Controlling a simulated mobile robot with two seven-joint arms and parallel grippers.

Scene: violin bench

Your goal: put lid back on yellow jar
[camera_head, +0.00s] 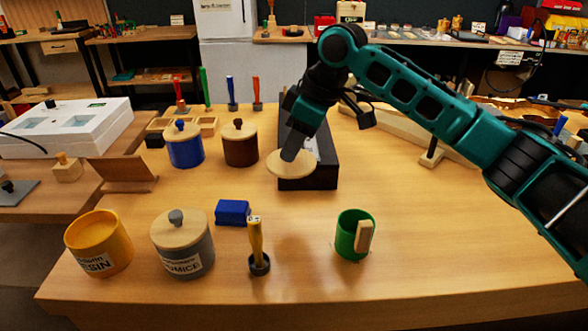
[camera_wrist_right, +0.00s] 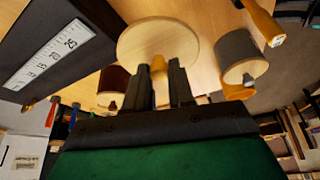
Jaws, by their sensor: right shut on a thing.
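The yellow jar (camera_head: 99,243) stands upright and open at the front left of the bench, with a printed label on its side. My right gripper (camera_head: 291,155) is shut on a round pale wooden lid (camera_head: 281,168). It holds the lid in the air near the dark box, well to the right of and behind the yellow jar. In the right wrist view the lid (camera_wrist_right: 135,38) lies just beyond the fingertips (camera_wrist_right: 160,72), with its knob between them. My left gripper is out of view.
A grey lidded jar (camera_head: 183,250) stands right beside the yellow jar. Blue (camera_head: 184,148) and brown (camera_head: 240,147) lidded jars stand behind. The bench's right front is clear.

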